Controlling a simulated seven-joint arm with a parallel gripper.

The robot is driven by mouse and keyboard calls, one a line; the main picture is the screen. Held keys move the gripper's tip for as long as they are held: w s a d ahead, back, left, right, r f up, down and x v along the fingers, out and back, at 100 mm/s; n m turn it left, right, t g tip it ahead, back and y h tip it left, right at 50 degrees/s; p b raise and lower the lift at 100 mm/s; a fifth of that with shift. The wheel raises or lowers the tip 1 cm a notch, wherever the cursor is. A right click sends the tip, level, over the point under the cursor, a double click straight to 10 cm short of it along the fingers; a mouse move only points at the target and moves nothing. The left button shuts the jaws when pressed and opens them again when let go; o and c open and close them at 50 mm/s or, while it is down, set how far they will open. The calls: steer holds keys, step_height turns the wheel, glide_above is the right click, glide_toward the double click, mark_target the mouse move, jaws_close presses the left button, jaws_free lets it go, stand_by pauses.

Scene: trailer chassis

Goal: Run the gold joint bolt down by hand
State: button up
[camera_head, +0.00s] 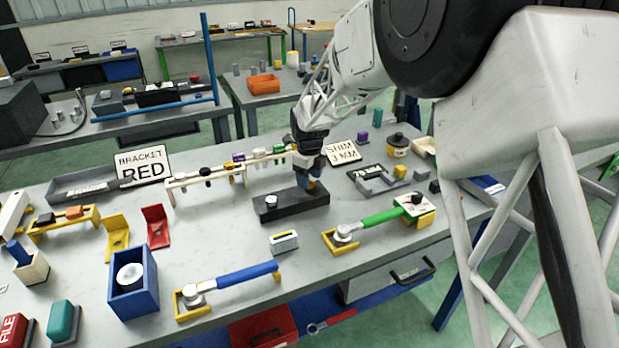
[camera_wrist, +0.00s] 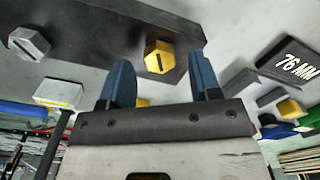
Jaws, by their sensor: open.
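The gold joint bolt (camera_wrist: 160,56) has a hex head with a dark slot line and sits in a black bar (camera_wrist: 95,28). A silver hex bolt (camera_wrist: 28,43) sits further left on the same bar. In the head view the black bar (camera_head: 290,205) lies on the bench with the silver bolt (camera_head: 271,199) near its left end. My gripper (camera_head: 312,183) is over the bar's right end and hides most of the gold bolt there. In the wrist view my gripper (camera_wrist: 161,65) is open, its blue fingers to either side of the gold head, with gaps visible.
A wooden rack (camera_head: 205,178) of tools stands behind the bar. The green-handled wrench (camera_head: 385,216) and blue-handled wrench (camera_head: 235,277) lie in front on holders. A white-topped block (camera_head: 284,241) stands just in front. A "SHIM 3 MM" sign (camera_head: 343,153) stands behind right.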

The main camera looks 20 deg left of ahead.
mark_target(312, 183)
steer(key=shift+r, duration=3.75)
steer(key=shift+d, duration=0.1)
steer(key=s+d+r+n, duration=0.3)
steer(key=s+d+r, duration=0.15)
steer(key=d, duration=0.55)
steer(key=s+d+r+n+t, duration=0.1)
steer(key=s+d+r+n, duration=0.35)
steer(key=d, duration=0.55)
steer(key=s+d+r+n, duration=0.3)
steer(key=s+d+r, duration=0.15)
steer(key=d, duration=0.55)
steer(key=s+d+f+n, duration=0.1)
steer(key=s+d+n, duration=0.4)
steer(key=s+d, duration=0.4)
steer(key=s+d+f+n+t, duration=0.1)
steer(key=s+d+n, duration=0.4)
steer(key=s, duration=1.2)
steer(key=d+f, duration=0.1)
steer(key=d, duration=0.2)
steer(key=shift+d+f+t, duration=0.3)
steer(key=shift+d, duration=0.1)
